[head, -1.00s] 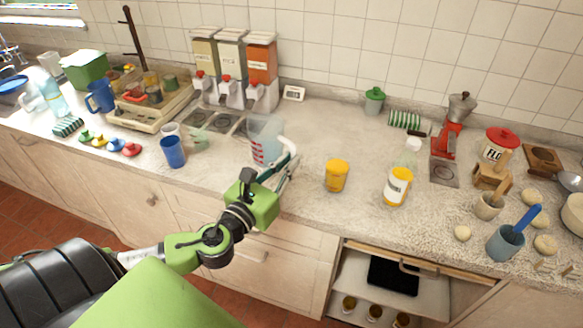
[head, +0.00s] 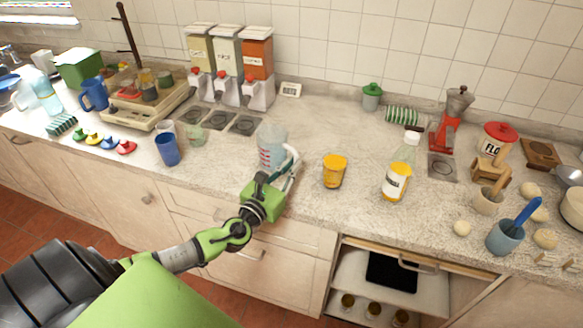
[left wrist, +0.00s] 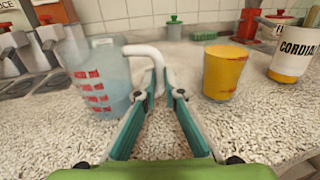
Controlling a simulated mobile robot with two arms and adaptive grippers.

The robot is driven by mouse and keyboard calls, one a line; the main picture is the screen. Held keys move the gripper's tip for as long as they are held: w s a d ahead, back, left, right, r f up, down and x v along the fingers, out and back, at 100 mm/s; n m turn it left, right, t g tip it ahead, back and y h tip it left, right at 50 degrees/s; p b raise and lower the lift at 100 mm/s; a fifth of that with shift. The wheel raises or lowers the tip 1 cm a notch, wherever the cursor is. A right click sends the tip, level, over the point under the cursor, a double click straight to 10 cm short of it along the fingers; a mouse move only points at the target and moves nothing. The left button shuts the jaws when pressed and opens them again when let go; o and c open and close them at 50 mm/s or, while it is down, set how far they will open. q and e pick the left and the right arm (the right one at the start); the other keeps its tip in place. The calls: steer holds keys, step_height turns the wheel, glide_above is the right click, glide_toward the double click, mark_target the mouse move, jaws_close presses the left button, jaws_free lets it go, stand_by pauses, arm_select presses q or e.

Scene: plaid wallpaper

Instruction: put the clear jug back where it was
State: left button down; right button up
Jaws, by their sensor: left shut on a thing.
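The clear jug (head: 270,147) has red markings and a white handle. It is upright at the counter's front part, in front of the dispensers; I cannot tell whether its base touches the counter. My left gripper (head: 284,176) is shut on its handle. In the left wrist view the jug (left wrist: 95,85) is at the left, and the fingers (left wrist: 163,92) close on the lower end of the white handle (left wrist: 150,58). The right gripper is not in view.
A yellow-filled cup (head: 334,172) and a cordial bottle (head: 397,175) stand to the right. A blue cup (head: 167,149) and a greenish glass (head: 196,135) stand to the left. Three dispensers (head: 228,65) stand behind, with dark square plates (head: 245,123) before them. Counter behind the yellow cup is clear.

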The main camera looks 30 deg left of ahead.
arm_select(q)
steer(key=shift+f, duration=0.1)
steer(key=c, duration=2.1)
jaws_free()
steer(key=shift+c, duration=0.2)
steer(key=shift+r, duration=0.3)
steer(key=s+b, duration=0.2)
steer(key=s, duration=1)
steer(key=shift+d+b, duration=0.25)
steer(key=shift+b, duration=0.05)
steer(key=shift+f, duration=0.1)
